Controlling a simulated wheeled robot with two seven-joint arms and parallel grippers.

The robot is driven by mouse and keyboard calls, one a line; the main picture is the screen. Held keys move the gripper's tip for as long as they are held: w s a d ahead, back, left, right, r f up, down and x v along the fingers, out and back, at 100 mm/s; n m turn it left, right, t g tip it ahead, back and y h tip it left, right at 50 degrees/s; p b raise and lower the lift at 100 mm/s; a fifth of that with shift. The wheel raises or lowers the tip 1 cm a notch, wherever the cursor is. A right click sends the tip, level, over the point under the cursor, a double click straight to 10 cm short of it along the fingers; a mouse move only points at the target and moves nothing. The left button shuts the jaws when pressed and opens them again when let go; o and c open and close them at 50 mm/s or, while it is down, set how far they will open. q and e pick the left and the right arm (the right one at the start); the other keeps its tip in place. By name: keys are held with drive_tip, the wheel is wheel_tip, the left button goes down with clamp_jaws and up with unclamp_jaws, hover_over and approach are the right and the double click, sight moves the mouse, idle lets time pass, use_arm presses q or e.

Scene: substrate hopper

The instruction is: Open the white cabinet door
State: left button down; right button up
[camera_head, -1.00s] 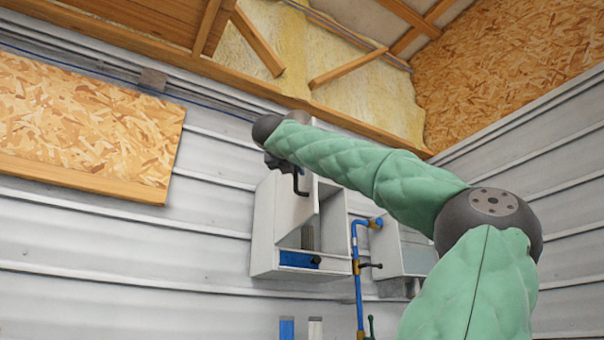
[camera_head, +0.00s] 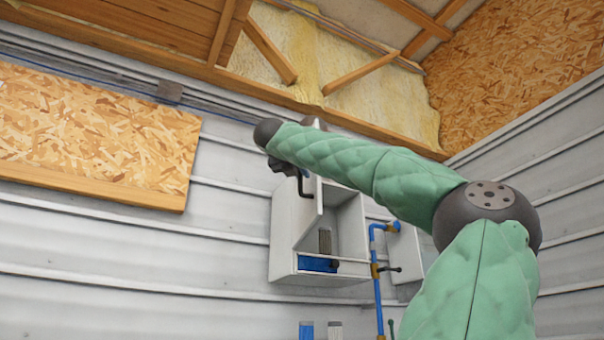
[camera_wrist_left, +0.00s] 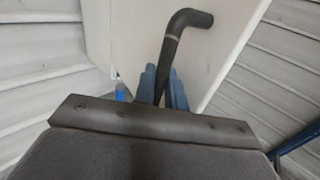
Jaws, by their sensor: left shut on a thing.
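The white cabinet (camera_head: 345,235) hangs on the ribbed wall. Its white door (camera_head: 292,215) stands partly open, swung outward, with the inside showing to its right. The black bent handle (camera_head: 306,188) is on the door near its upper free edge. My left gripper (camera_head: 299,173) is at the handle, partly hidden behind its own green-sleeved arm. In the left wrist view, the blue fingers (camera_wrist_left: 164,88) are shut around the handle (camera_wrist_left: 174,50), with the door (camera_wrist_left: 205,50) behind them. My right gripper is out of view.
A blue item (camera_head: 318,264) lies low in the cabinet. A blue pipe (camera_head: 376,265) with a valve runs just right of the cabinet, beside another white box (camera_head: 408,255). A chipboard panel (camera_head: 95,135) is on the wall at left.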

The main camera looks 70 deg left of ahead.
use_arm(q)
drive_tip(key=c, duration=1.6)
unclamp_jaws()
drive_tip(key=shift+a, duration=0.15)
drive_tip(key=shift+o, duration=0.2)
drive_tip(key=shift+s+d, duration=0.1)
drive_tip(key=shift+d, duration=0.1)
drive_tip(key=v, duration=0.7)
drive_tip(key=shift+s, duration=0.2)
drive_tip(key=shift+d, duration=0.15)
